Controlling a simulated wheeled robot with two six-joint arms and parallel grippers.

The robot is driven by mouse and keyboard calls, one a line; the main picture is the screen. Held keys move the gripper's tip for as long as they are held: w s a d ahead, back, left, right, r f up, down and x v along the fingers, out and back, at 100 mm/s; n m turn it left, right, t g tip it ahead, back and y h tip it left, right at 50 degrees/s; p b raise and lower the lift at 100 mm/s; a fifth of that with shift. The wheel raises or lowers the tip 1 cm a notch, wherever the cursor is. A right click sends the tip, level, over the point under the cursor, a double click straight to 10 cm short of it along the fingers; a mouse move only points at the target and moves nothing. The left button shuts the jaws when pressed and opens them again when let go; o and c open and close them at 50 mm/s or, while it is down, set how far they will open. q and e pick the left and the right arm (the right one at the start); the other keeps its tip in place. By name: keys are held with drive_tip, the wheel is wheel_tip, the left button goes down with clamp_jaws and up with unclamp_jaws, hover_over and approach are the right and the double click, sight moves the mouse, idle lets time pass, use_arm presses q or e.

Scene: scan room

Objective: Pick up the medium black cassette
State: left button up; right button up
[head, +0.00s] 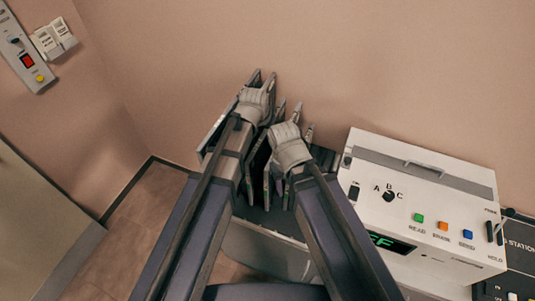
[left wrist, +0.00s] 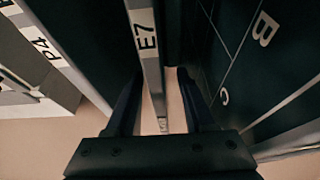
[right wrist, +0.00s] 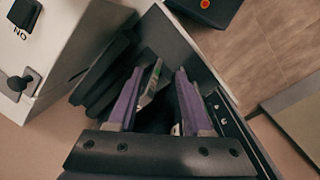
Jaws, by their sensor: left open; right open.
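Several dark upright cassettes (head: 257,160) stand in a rack against the wall in the head view; which one is the medium black one I cannot tell. My left gripper (head: 263,82) is open over the rack. In the left wrist view its fingers (left wrist: 160,84) lie on either side of a cassette edge labelled E7 (left wrist: 147,42), not visibly closed on it. My right gripper (head: 289,115) is open, to the right of the left one. In the right wrist view a narrow edge with a green mark (right wrist: 150,84) shows between its fingers (right wrist: 159,76). My arms hide much of the rack.
The rack's front wall (head: 268,216) is below the grippers. A white control box (head: 425,185) with coloured buttons stands close on the right. A panel labelled P4 (left wrist: 48,50) and a dark panel lettered B and C (left wrist: 245,50) flank the left gripper. The wall is behind.

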sight(268, 152)
use_arm(q)
drive_tip(key=b+x, duration=0.3)
drive_tip(key=x, duration=0.1)
drive_tip(key=shift+s+d+f, duration=0.1)
drive_tip(key=shift+f, duration=0.05)
clamp_jaws()
idle(1.3)
